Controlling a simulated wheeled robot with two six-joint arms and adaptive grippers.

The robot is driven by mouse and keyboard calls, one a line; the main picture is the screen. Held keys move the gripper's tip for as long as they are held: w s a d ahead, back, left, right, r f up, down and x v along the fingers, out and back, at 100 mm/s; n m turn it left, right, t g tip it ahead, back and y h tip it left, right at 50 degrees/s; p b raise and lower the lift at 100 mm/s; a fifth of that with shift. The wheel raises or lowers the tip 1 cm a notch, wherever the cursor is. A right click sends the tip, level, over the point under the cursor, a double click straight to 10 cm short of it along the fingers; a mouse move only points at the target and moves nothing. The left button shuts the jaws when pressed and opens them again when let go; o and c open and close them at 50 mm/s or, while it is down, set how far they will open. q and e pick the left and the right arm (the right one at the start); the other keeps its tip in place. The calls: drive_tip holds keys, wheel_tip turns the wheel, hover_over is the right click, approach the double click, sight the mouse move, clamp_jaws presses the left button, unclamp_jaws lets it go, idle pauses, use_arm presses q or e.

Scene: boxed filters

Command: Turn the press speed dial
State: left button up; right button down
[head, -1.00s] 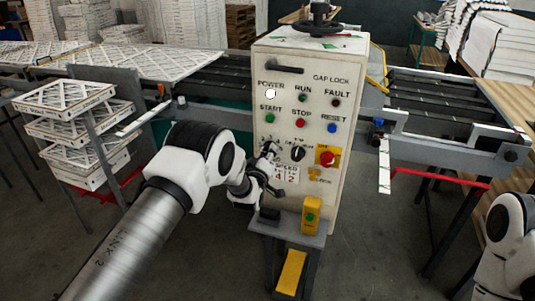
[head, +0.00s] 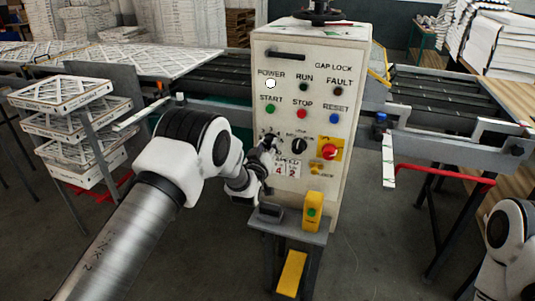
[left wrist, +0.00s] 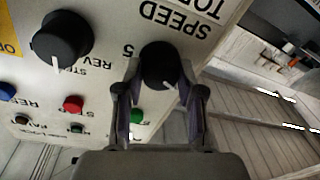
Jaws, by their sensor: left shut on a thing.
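The press cabinet (head: 305,120) is a light upright panel with lamps, buttons and dials. The black speed dial (left wrist: 160,66), with a white pointer line, sits beside the upside-down word SPEED in the left wrist view. My left gripper (left wrist: 160,88) has one finger on each side of this dial and is shut on it. In the head view my left gripper (head: 268,150) is at the lower left of the panel and hides the speed dial. A second black dial (head: 299,146) is just right of it; it also shows in the left wrist view (left wrist: 62,38). My right gripper is out of view.
A red knob on a yellow plate (head: 329,152) is to the right on the panel. A small stand (head: 290,234) with a yellow box (head: 312,211) is below my gripper. Racked filters (head: 75,95) stand at left. Conveyor rollers (head: 430,95) run behind.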

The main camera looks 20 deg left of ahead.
use_arm(q)
drive_tip(key=m+b, duration=0.1)
drive_tip(key=m, duration=0.1)
drive_tip(key=m+b, duration=0.3)
drive_tip(key=m, duration=0.1)
drive_tip(key=shift+f, duration=0.25)
drive_tip(key=m+h+b, duration=0.1)
drive_tip(key=m+b, duration=0.2)
drive_tip(key=m, duration=0.1)
drive_tip(key=shift+m+t, duration=0.3)
drive_tip(key=shift+m, duration=0.1)
drive_tip(key=m+b, duration=0.4)
drive_tip(key=m, duration=0.3)
drive_tip(key=shift+a+h, duration=0.1)
drive_tip(key=shift+h, duration=0.2)
drive_tip(key=m+b, duration=0.2)
drive_tip(key=m, duration=0.3)
drive_tip(key=shift+h, duration=0.3)
drive_tip(key=shift+m, duration=0.4)
drive_tip(key=o, duration=1.1)
drive_tip(key=shift+r, duration=0.15)
drive_tip(key=shift+o, duration=0.2)
